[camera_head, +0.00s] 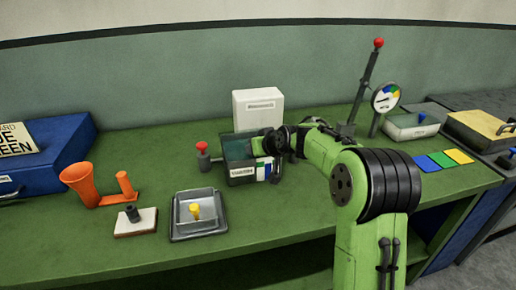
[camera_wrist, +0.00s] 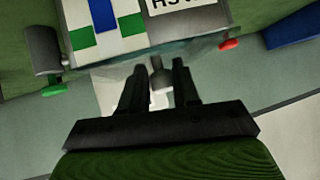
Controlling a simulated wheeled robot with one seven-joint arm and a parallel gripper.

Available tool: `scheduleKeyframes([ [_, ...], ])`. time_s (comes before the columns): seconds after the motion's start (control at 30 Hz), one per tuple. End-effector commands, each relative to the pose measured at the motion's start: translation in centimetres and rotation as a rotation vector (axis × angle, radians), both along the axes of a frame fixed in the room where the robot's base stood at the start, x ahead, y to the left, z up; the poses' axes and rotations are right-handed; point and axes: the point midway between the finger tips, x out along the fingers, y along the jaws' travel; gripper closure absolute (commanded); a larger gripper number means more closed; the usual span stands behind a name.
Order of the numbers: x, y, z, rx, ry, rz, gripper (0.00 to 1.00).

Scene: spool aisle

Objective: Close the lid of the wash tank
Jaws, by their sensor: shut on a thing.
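The wash tank (camera_head: 241,172) is a dark box with a white label and blue and green stripes on its front, standing mid-bench. It shows upside down at the top of the wrist view (camera_wrist: 145,38). A teal, glassy panel (camera_head: 238,146) shows at its top; I take this for the lid, but its exact tilt is hard to tell. My gripper (camera_wrist: 160,66) is shut on a small grey knob (camera_wrist: 158,79) by the tank's edge. In the head view my arm hides the tank's right side and the grip.
A white box (camera_head: 258,108) stands behind the tank. A red-topped knob (camera_head: 202,147) is close at its left. A grey tray with a yellow knob (camera_head: 195,212) and an orange funnel piece (camera_head: 82,183) lie left. A tall red-tipped lever (camera_head: 366,85) and dial (camera_head: 385,98) stand right.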

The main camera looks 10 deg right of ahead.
Motion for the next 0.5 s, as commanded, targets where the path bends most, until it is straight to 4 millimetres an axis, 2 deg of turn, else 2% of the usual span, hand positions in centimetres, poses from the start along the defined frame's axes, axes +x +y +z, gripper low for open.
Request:
scheduleKeyframes([
  [0.03, -0.14, 0.02, -1.03, 0.004, 0.021, -0.001, 1.00],
  [0.1, -0.05, 0.03, -1.28, 0.003, 0.023, 0.000, 1.00],
  [0.5, 0.06, -0.04, -1.60, 0.003, 0.025, -0.002, 1.00],
])
